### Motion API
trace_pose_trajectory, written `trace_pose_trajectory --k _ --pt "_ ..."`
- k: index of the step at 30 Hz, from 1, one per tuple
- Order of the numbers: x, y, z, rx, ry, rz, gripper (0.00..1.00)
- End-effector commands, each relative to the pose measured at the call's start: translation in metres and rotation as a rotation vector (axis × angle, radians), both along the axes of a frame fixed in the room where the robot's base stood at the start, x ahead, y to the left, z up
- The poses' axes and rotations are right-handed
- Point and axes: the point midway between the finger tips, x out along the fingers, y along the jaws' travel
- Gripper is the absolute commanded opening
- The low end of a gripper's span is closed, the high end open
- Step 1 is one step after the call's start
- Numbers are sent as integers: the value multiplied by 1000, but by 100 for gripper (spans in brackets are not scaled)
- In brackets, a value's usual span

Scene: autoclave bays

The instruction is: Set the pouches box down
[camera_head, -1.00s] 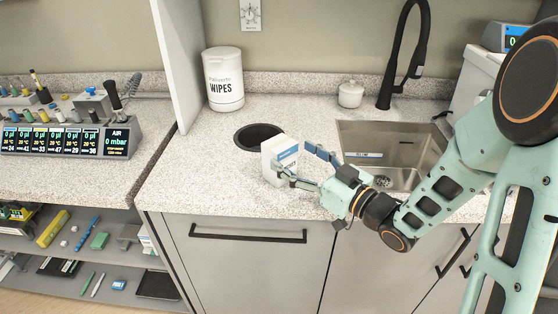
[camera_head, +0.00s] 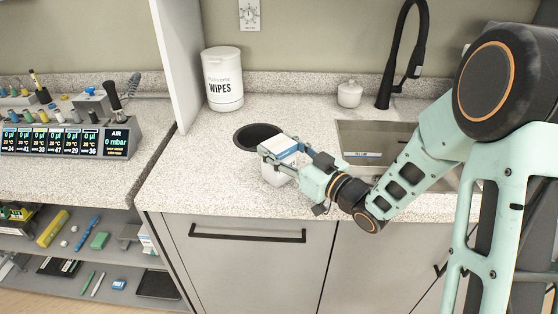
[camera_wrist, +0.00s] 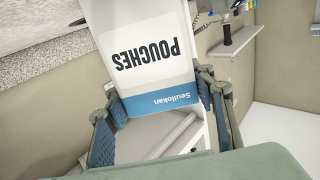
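The pouches box (camera_head: 285,148) is white with a blue band, at the front of the counter just right of the round hole. My gripper (camera_head: 283,160) is around it, with a finger on each side. In the wrist view the box (camera_wrist: 150,60) shows its "POUCHES" label upside down, between the two blue-padded fingers (camera_wrist: 160,110), which appear to be against its sides. My fingers hide part of the box in the head view. I cannot tell whether its base touches the counter.
The speckled counter (camera_head: 200,180) is clear to the left of the box. The round hole (camera_head: 250,133) is close behind it. A wipes tub (camera_head: 222,80), a small white jar (camera_head: 349,94) and a black tap (camera_head: 400,60) stand at the back. The sink (camera_head: 360,135) is on the right.

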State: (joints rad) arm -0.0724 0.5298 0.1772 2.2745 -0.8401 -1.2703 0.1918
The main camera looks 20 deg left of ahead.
Motion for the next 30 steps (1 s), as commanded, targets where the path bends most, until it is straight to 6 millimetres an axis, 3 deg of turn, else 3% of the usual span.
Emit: trace_pose_trajectory --k 1,7,17,24,30 --pt "0 0 0 0 0 0 38" --pt "0 0 1 0 -1 0 16" --pt "0 0 7 1 -4 0 16" --pt "0 -2 38 1 -8 -1 16" --pt "-15 -33 77 -1 -9 -6 16"
